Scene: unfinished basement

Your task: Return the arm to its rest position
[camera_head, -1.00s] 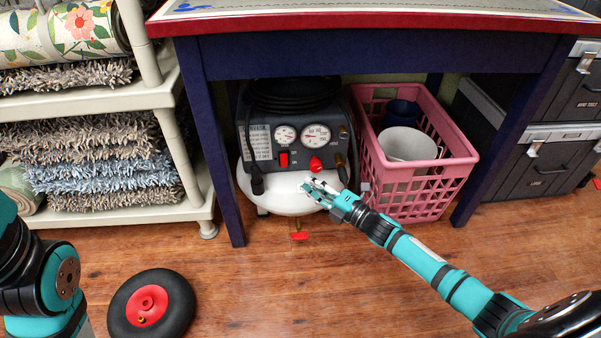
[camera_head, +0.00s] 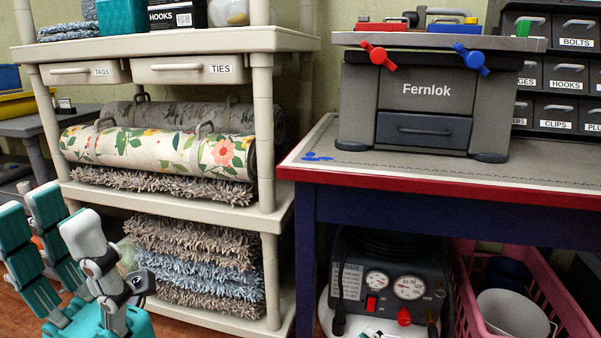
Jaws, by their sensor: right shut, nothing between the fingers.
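My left gripper (camera_head: 65,225) is at the lower left of the head view, with its teal and grey fingers pointing up. The fingers stand apart with nothing seen between them, in front of the shelf with the rolled rugs. Only the fingertips of my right gripper (camera_head: 376,333) show at the bottom edge, in front of the air compressor (camera_head: 390,267). They are shut and hold nothing that I can see. The rest of my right arm is out of the picture.
A cream shelf unit (camera_head: 283,38) holds rugs and drawers. A red-edged table (camera_head: 420,187) bears a grey Fernlok workbench box (camera_head: 425,95). Under it, a pink crate (camera_head: 545,285) stands right of the compressor. Labelled drawers (camera_head: 560,75) are at the back right.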

